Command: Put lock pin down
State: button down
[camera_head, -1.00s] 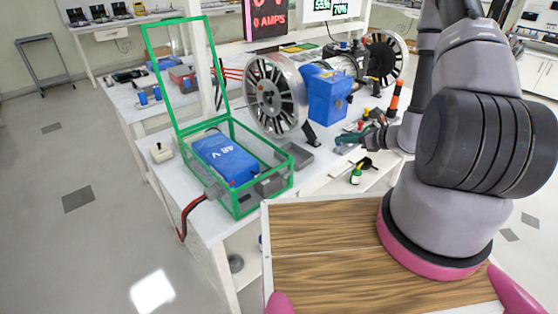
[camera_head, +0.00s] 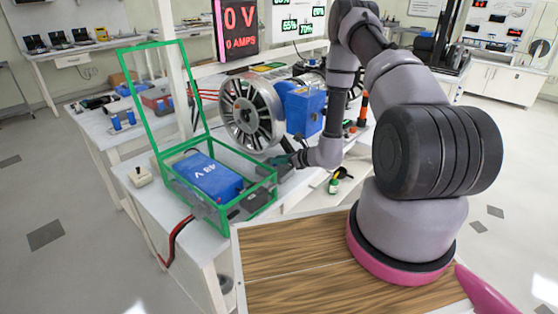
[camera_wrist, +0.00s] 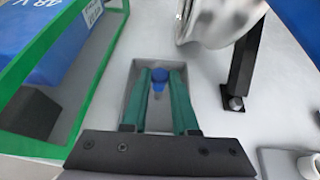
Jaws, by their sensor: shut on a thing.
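The lock pin (camera_wrist: 159,77) has a blue head and a small grey tip below it in the wrist view. My gripper (camera_wrist: 160,90), with green fingers, is shut on it; the pin sits between the fingertips. The grey tray (camera_wrist: 131,88) is directly beneath the fingers. I cannot tell whether the pin touches the tray floor. In the head view my gripper (camera_head: 285,159) is low over the bench, just right of the green-framed box, and hides most of the tray. The pin cannot be made out there.
The green-framed box (camera_head: 223,206) with its lid up holds a blue 48 V battery (camera_head: 208,175), close left of my gripper. A spoked wheel (camera_head: 252,112) on a black stand (camera_wrist: 243,65) and a blue unit (camera_head: 305,109) stand behind.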

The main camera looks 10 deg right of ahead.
jog(key=shift+f, duration=0.1)
jog(key=c, duration=0.7)
grip_release()
jog(key=v, duration=1.2)
jog(key=shift+d, duration=0.1)
